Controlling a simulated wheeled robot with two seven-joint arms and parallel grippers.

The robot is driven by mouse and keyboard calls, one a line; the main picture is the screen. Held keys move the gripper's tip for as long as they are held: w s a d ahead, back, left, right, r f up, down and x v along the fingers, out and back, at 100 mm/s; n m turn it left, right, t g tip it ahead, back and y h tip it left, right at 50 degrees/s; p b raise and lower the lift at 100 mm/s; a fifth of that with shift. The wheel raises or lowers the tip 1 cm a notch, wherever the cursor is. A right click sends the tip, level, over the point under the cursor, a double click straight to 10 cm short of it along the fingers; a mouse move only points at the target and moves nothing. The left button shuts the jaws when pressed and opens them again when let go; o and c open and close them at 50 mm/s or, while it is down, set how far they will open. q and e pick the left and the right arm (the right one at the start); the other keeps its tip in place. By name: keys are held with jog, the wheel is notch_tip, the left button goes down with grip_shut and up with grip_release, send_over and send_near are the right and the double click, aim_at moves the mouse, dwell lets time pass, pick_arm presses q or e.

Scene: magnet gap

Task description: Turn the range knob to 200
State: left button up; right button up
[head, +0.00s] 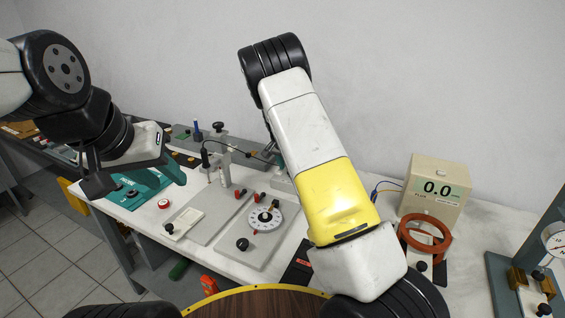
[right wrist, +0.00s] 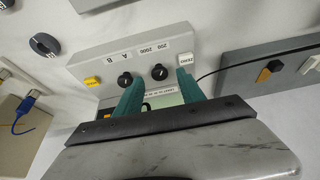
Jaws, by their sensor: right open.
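In the right wrist view a grey control box (right wrist: 100,66) carries two black knobs. The range knob (right wrist: 159,72) sits below the "200 2000" label (right wrist: 155,48); the other knob (right wrist: 125,80) sits below "A B". Which way the range knob points is too small to tell. My right gripper (right wrist: 157,84) is open, its teal fingers on either side of the range knob, with no clear contact. In the head view my right arm hides that gripper and most of the box. My left gripper (head: 150,178) is at the left above the bench; its finger gap is unclear.
A beige meter (head: 436,188) reads 0.0. A numbered dial (head: 265,218) sits on a grey plate mid-bench. In the right wrist view, a yellow button (right wrist: 92,81) and a ZERO button (right wrist: 186,59) flank the knobs.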

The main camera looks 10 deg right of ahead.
jog(key=v, duration=0.6)
jog(key=shift+s+r, duration=0.1)
jog(key=s+d+r+n+y, duration=0.25)
jog(key=s+r+y, duration=0.25)
jog(key=s+r, duration=1.3)
jog(key=s+a+r+n+t, duration=0.1)
jog(key=s+n, duration=0.1)
jog(key=s, duration=0.9)
jog(key=s+r+n+t, duration=0.1)
jog(key=s+r+n, duration=0.1)
jog(key=s, duration=0.8)
jog(key=shift+s+a+n+t, duration=0.3)
jog(key=shift+s+a+n, duration=0.1)
jog(key=shift+n, duration=0.15)
